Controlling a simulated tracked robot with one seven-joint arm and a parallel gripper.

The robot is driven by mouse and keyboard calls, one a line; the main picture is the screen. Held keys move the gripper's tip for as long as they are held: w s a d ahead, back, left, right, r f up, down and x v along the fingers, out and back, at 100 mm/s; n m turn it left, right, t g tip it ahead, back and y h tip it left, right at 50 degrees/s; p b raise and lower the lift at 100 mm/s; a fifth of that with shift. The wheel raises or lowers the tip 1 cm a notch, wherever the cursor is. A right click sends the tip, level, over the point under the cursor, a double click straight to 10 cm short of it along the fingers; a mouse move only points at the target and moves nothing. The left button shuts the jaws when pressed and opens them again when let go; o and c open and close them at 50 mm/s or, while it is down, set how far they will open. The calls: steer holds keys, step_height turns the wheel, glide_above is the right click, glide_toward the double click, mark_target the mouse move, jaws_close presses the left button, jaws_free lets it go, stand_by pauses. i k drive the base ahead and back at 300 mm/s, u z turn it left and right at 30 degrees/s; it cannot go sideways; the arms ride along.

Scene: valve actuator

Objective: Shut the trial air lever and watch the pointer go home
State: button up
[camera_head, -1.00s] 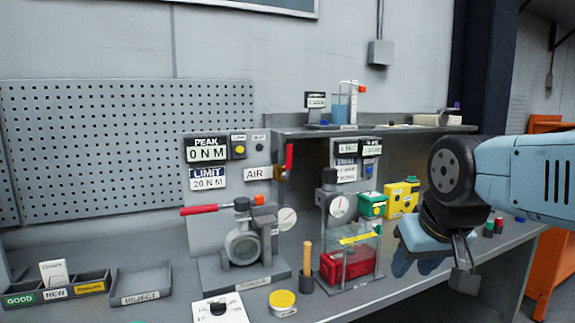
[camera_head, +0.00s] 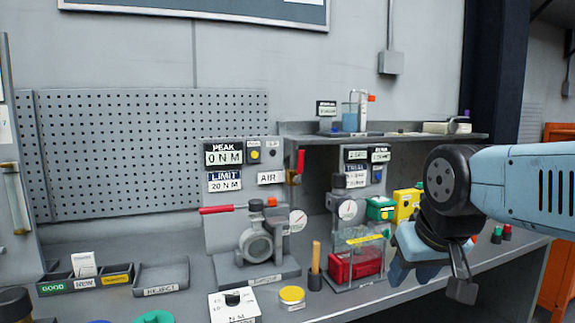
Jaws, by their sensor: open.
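A red lever (camera_head: 301,161) stands upright on a brass valve (camera_head: 293,177), right of the "AIR" label (camera_head: 271,178). The trial panel (camera_head: 356,169) is to its right. Below that panel, a round gauge (camera_head: 347,209) sits on a stand; its pointer is too small to read. A second round gauge (camera_head: 297,220) is on the grey valve actuator (camera_head: 255,243), which has a long red-handled bar (camera_head: 222,209). My gripper (camera_head: 457,277) hangs at the right, in front of the bench, open and empty, well apart from the lever. Part of it is hidden behind my wrist.
A clear-walled rig with a red block (camera_head: 355,265), a green box (camera_head: 379,208) and a yellow box (camera_head: 407,204) lie between lever and arm. A wooden-handled tool (camera_head: 316,257) stands upright in front. A shelf (camera_head: 450,138) overhangs the right side.

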mark_target(296, 180)
steer(key=u, duration=0.45)
steer(key=k, duration=1)
steer(key=u, duration=0.8)
steer(key=i, duration=1.4)
steer(key=z, duration=0.8)
steer(key=i, duration=0.6)
steer(key=z, duration=0.55)
steer(key=k, duration=0.75)
steer(key=z, duration=0.2)
steer(key=i, duration=0.5)
